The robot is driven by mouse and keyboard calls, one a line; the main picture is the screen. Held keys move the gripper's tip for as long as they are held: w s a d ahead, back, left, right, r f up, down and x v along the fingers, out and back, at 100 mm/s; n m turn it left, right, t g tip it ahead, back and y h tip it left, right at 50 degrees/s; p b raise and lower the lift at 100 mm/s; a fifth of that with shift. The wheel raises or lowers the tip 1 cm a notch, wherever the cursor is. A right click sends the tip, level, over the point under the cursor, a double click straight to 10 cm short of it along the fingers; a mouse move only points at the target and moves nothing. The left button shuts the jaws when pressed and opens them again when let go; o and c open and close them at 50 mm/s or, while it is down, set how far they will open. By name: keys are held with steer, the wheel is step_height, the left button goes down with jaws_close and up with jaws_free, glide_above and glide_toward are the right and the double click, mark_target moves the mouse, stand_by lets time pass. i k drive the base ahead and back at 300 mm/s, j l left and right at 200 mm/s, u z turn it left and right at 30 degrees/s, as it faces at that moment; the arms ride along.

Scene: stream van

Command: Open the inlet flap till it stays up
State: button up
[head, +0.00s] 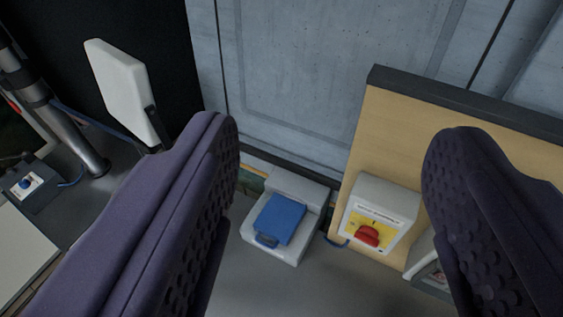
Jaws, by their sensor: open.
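The inlet flap (281,219) looks to be the blue cover on a light grey box (297,187) that stands low against the grey panelled wall. The flap lies closed on the box's sloping front, with a small blue handle (266,241) at its lower edge. My gripper (340,170) is open, with one dark purple padded finger on each side of the picture. The flap and its box show in the gap between the fingers, farther off, and nothing is between the fingers. The fingers do not appear to touch the box.
A grey box with a red rotary switch (368,235) on a yellow plate is fixed to a wooden board (400,130) right of the flap. Another unit (428,268) is partly hidden by the right finger. At left are a white panel (124,85), a pole (75,140) and a small blue-knobbed box (28,187).

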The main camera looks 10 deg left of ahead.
mark_target(280, 217)
steer(key=i+j+u, duration=0.1)
steer(key=j+u, duration=0.15)
steer(key=u, duration=0.15)
steer(key=i+j+u, duration=0.1)
steer(key=j+u, duration=0.15)
steer(key=u, duration=0.2)
